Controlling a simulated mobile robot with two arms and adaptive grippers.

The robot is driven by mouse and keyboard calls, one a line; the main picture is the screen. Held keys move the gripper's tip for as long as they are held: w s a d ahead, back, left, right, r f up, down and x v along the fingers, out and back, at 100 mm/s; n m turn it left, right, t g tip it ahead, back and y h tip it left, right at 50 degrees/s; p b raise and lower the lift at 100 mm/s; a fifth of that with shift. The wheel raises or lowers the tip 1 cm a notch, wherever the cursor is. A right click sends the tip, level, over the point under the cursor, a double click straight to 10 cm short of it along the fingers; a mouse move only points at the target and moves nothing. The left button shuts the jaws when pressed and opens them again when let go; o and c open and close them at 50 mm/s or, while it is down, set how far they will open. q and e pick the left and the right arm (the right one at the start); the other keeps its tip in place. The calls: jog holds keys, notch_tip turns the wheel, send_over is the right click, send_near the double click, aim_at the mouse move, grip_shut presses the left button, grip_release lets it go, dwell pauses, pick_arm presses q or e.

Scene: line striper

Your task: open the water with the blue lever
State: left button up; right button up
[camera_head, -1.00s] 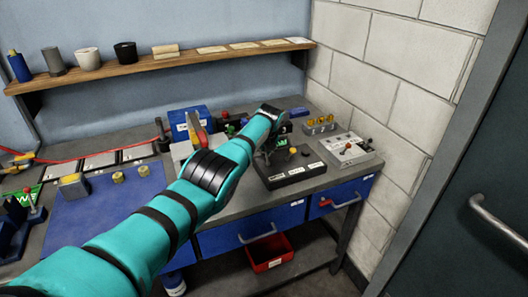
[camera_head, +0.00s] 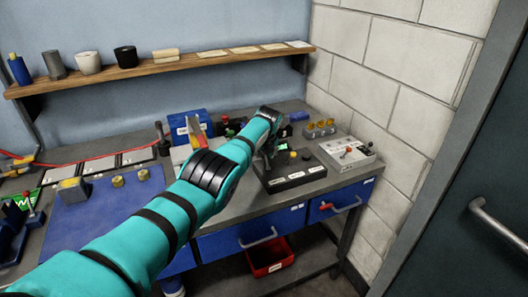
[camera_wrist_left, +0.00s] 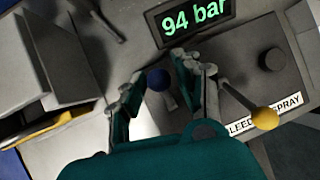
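The blue lever shows in the left wrist view as a dark blue ball knob (camera_wrist_left: 158,80) on a short stem. My left gripper (camera_wrist_left: 165,92) is open, its two fingers on either side of the knob with gaps visible. The lever stands below a display (camera_wrist_left: 192,18) reading "94 bar". A yellow-knobbed lever (camera_wrist_left: 265,118) stands just right of the right finger, near a label ending in "SPRAY". In the head view my teal left arm reaches over the black control box (camera_head: 292,180) and hides the blue lever. My right gripper is not in view.
A grey box with a red-knobbed lever (camera_head: 347,151) stands right of the control box. A blue box (camera_head: 187,124) and a red-and-yellow handle are behind my left forearm. A block wall bounds the right.

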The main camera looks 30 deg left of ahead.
pick_arm(q)
jog(key=v, duration=1.2)
dwell(0.6)
